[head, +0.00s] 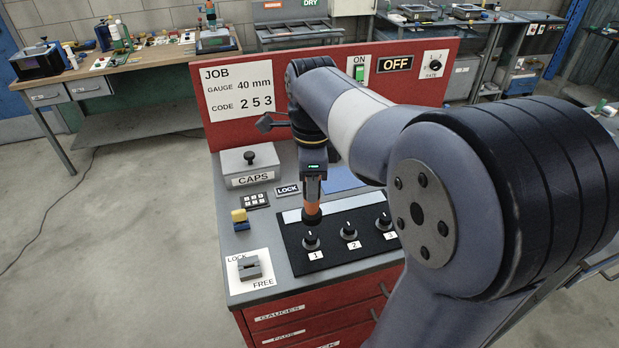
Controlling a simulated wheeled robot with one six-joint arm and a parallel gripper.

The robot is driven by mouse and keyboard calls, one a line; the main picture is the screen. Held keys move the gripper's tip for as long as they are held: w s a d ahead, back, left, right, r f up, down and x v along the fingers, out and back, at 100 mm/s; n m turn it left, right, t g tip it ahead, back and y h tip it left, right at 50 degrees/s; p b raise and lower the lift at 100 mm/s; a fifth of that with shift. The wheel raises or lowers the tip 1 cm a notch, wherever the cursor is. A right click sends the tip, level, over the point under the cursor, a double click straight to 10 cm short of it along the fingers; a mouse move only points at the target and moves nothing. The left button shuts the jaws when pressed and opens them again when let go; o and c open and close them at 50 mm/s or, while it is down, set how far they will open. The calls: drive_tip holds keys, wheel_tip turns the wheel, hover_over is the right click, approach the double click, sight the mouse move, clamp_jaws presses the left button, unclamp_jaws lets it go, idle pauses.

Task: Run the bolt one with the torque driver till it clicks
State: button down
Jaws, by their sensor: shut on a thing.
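My gripper (308,148) is shut on the torque driver and holds it upright. I cannot tell whether tip and bolt touch. Bolt two (348,229) and bolt three (384,221) stand to the right on the same panel. My arm hides part of the bench at the right.
A CAPS box (250,167), a keypad (255,201), a yellow and blue block (240,219) and a LOCK/FREE lever (249,267) lie left of the panel. The red back board (300,90) carries a JOB card (238,94), a green ON switch (359,70) and an OFF sign (395,64).

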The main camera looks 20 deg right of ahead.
sight(311, 213)
drive_tip(key=shift+a, duration=0.1)
drive_tip(key=shift+f+b, duration=2)
drive_tip(key=shift+s+f+b, duration=0.1)
drive_tip(key=shift+f+b, duration=0.8)
drive_tip(key=shift+f, duration=1.35)
idle(3.7)
